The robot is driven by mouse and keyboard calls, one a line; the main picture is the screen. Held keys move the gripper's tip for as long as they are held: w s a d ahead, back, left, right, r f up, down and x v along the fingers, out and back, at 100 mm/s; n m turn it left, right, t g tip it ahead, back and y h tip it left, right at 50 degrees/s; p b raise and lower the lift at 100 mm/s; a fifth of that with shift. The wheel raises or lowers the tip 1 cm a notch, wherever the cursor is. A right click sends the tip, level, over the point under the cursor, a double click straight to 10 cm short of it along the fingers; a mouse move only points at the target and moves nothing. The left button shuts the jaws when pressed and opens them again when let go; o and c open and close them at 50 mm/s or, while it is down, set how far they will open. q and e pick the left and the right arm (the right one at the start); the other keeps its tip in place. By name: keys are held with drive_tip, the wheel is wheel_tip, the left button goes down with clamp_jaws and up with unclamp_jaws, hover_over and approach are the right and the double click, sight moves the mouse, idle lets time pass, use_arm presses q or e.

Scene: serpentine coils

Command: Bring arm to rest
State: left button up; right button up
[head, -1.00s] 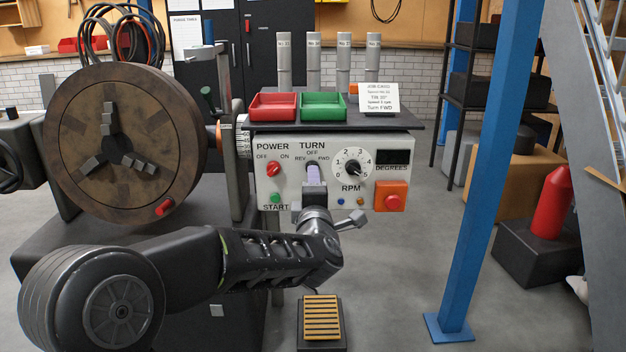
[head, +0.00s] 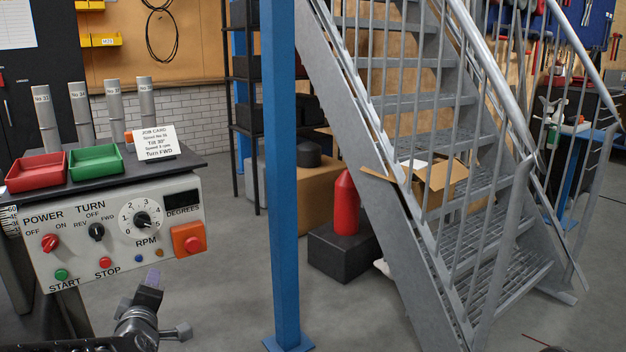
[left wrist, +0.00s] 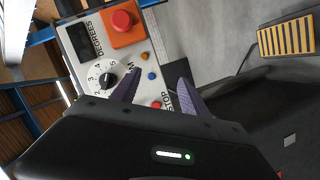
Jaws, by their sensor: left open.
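My left gripper (head: 150,288) is in the lower left of the head view, below and in front of the control panel (head: 75,250), apart from it. In the left wrist view its two purple fingers (left wrist: 158,88) are spread with nothing between them. The panel carries a red POWER knob (head: 50,243), a black TURN knob (head: 96,231), an RPM dial (head: 142,219), green START (head: 61,274) and red STOP (head: 105,262) buttons. A red button on an orange box (head: 188,240) sits at its right end. My right gripper is not in either view.
A blue post (head: 283,180) stands right of the panel, with a metal staircase (head: 430,150) beyond it. A red cylinder (head: 346,205) stands on a black block (head: 340,250). A yellow-slatted pedal (left wrist: 286,41) shows in the left wrist view. Grey floor between panel and post is open.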

use_arm(q)
drive_tip(key=s+d+f+m+g+h, duration=0.25)
drive_tip(key=d+f, duration=0.35)
drive_tip(key=f, duration=0.4)
drive_tip(key=s+d+f+m+g+h, duration=0.2)
drive_tip(key=s+d+f+m, duration=0.3)
drive_tip(key=f, duration=0.4)
drive_tip(key=s+d+f+m+g+h, duration=0.25)
drive_tip(key=d+f, duration=0.35)
drive_tip(key=f, duration=0.4)
drive_tip(key=s+d+f+m+g+h, duration=0.1)
drive_tip(key=s+d+f+g, duration=0.1)
drive_tip(key=s+d+f, duration=0.4)
drive_tip(key=s+d+f+m+g+h, duration=0.15)
drive_tip(key=s+f, duration=0.25)
drive_tip(key=s, duration=0.4)
drive_tip(key=s+d+f+m+g, duration=0.25)
drive_tip(key=s+d+f, duration=0.2)
drive_tip(key=s, duration=0.25)
wheel_tip(320, 180, up, 29)
drive_tip(key=s+d+p, duration=0.1)
drive_tip(key=s+p, duration=0.1)
drive_tip(key=p, duration=2.7)
drive_tip(key=shift+d+f+g, duration=0.15)
drive_tip(key=shift+f+g, duration=0.05)
drive_tip(key=shift+g, duration=0.1)
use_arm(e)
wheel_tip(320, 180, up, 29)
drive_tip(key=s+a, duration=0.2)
